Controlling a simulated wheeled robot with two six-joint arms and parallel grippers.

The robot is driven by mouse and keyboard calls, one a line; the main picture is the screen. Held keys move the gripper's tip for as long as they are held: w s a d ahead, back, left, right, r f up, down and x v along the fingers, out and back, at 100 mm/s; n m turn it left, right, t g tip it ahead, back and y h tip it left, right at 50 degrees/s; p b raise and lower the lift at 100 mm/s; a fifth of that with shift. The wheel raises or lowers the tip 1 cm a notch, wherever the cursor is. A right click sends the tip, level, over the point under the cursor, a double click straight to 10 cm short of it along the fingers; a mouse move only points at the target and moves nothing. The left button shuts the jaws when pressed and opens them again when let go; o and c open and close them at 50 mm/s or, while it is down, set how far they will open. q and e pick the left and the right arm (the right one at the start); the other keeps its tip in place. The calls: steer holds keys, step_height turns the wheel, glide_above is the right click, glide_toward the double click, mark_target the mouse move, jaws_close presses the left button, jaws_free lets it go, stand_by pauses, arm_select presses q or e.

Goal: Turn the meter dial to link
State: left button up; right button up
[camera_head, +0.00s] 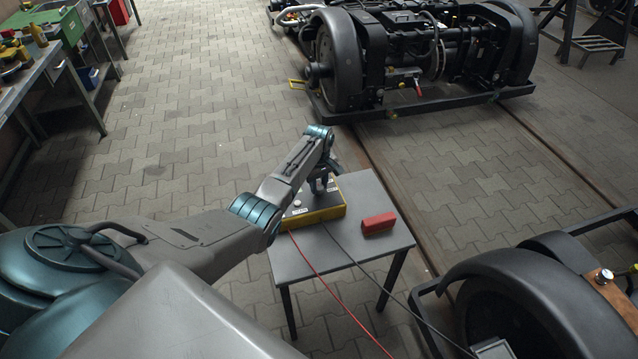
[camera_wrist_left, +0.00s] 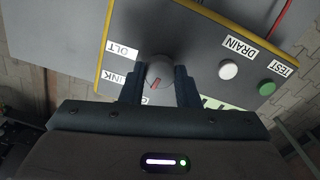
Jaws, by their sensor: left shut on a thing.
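The meter (camera_head: 318,208) is a yellow-edged box with a grey top on a small grey table. Its round grey dial (camera_wrist_left: 158,70) is between the fingers of my left gripper (camera_wrist_left: 159,88) in the left wrist view, and the gripper is shut on it. In the head view my left gripper (camera_head: 320,184) reaches down onto the box. My right gripper is not in view.
A white button (camera_wrist_left: 228,69) and a green button (camera_wrist_left: 267,88) sit beside the DRAIN and TEST labels. A red block (camera_head: 378,223) lies on the table (camera_head: 350,257). Red and dark leads run off the table's front. Bogies stand behind and at the right.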

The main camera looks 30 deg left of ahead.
mark_target(319, 186)
arm_select(q)
steer(key=m+p, duration=0.1)
steer(key=m, duration=0.3)
steer(key=shift+r, duration=0.15)
steer(key=shift+m+p, duration=0.6)
steer(key=shift+m, duration=1.2)
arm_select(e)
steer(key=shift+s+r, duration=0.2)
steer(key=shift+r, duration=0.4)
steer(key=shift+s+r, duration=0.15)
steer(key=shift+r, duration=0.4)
arm_select(q)
steer(key=o, duration=1)
steer(key=shift+c, duration=0.2)
steer(key=shift+w+r, duration=0.1)
steer(key=shift+r, duration=0.3)
step_height(319, 186, up, 10)
steer(key=shift+f, duration=0.1)
